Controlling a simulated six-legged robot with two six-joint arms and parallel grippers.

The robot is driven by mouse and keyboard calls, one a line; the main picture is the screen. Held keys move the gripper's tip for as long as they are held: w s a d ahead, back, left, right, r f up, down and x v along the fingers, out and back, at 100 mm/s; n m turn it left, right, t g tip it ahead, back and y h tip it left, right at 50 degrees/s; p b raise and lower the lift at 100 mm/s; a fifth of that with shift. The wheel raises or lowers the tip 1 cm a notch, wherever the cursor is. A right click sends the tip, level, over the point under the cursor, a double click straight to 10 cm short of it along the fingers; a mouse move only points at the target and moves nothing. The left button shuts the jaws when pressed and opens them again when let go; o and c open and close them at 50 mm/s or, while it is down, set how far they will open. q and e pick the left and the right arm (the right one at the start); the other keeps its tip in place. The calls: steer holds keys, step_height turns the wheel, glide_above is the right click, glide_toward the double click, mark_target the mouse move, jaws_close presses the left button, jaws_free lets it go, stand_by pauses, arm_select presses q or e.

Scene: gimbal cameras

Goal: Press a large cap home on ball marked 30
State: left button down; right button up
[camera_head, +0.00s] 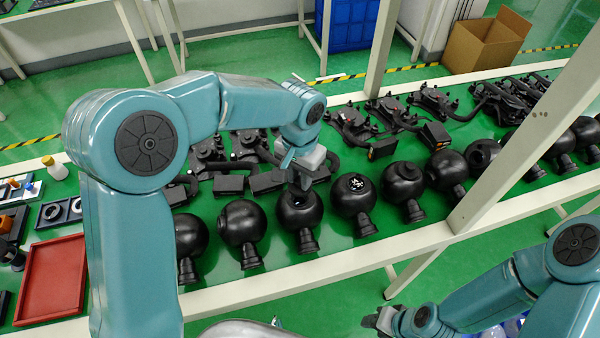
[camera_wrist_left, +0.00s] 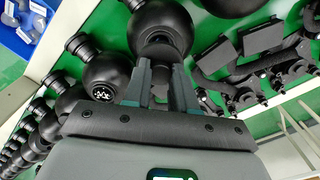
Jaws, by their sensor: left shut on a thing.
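My left gripper (camera_head: 301,183) reaches down over a black ball (camera_head: 302,212) in the row on the bench. In the left wrist view the two fingers (camera_wrist_left: 160,75) straddle a dark round part (camera_wrist_left: 160,48) at the top of a black ball (camera_wrist_left: 163,22); the fingers are shut on this part, which looks like a cap. Black on black, I cannot tell whether it is seated or just above the ball. No number 30 is readable. My right gripper (camera_head: 384,320) is at the lower right, away from the bench, its jaws unclear.
Several black balls with necks stand in a row; the neighbour on the right (camera_head: 356,187) shows white marks in its opening. Black jointed assemblies (camera_head: 400,115) lie behind. A red tray (camera_head: 52,280) is at left. A pale post (camera_head: 520,140) crosses the bench at right.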

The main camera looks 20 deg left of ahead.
mark_target(299, 188)
arm_select(q)
step_height(299, 188, down, 2)
steer(key=shift+s+a+f+b, duration=0.15)
steer(key=shift+b, duration=0.5)
steer(key=shift+f+b, duration=0.35)
steer(key=shift+f, duration=0.15)
steer(key=shift+r, duration=0.1)
steer(key=shift+f, duration=0.25)
stand_by(0.5)
steer(key=shift+f+b, duration=0.3)
steer(key=shift+b, duration=0.15)
steer(key=shift+f, duration=0.3)
